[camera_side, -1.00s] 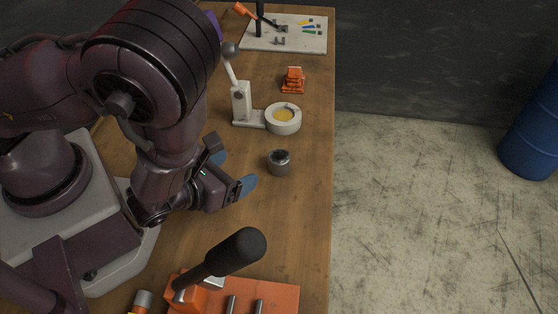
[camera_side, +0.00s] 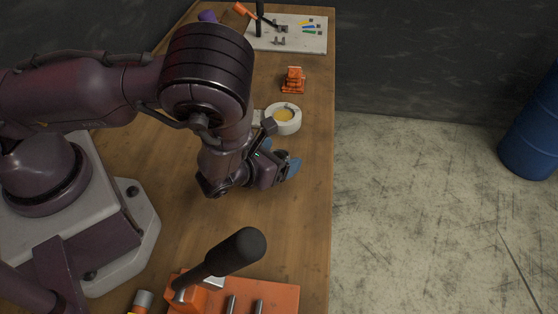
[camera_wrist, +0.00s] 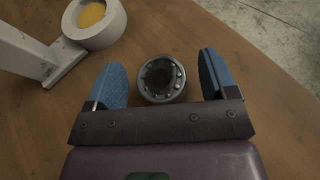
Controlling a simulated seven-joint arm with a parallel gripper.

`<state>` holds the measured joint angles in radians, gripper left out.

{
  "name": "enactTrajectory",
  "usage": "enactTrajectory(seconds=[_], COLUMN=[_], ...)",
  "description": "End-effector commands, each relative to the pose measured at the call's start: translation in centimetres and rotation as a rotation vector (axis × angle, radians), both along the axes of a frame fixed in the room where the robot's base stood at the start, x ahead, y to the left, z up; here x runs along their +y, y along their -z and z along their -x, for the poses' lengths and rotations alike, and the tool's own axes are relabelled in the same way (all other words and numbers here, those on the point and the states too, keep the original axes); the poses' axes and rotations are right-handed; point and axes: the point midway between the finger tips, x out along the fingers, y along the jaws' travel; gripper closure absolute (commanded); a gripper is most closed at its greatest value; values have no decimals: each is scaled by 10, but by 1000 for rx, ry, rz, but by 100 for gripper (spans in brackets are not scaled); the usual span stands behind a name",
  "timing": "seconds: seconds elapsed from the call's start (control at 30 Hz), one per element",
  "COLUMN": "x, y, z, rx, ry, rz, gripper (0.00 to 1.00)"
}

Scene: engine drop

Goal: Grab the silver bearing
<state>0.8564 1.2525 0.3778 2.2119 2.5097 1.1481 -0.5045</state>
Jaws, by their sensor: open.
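The silver bearing (camera_wrist: 161,79) stands on the wooden table in the wrist view, a dark grey ring with an open dark centre. My gripper (camera_wrist: 163,75) has its two blue fingers apart, one on each side of the bearing. In the side view my gripper (camera_side: 285,162) is low over the table and hides most of the bearing; a small dark part (camera_side: 281,154) may show behind the fingers.
A white fixture with a round yellow-centred cup (camera_side: 284,118) stands just beyond my gripper. An orange part (camera_side: 293,80) and a pale tool board (camera_side: 290,36) are farther back. An orange base (camera_side: 262,297) with a black-handled lever (camera_side: 236,252) is at the front. The table's right edge is close.

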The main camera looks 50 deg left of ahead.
Motion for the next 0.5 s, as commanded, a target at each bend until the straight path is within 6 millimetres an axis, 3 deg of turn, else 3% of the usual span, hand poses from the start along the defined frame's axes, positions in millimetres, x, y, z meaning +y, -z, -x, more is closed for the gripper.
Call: enactTrajectory(seconds=[0.33, 0.5], x=[1, 1], y=[4, 4], z=[-9, -8], rx=[1, 0], ry=[0, 0], rz=[0, 0], gripper=[24, 63])
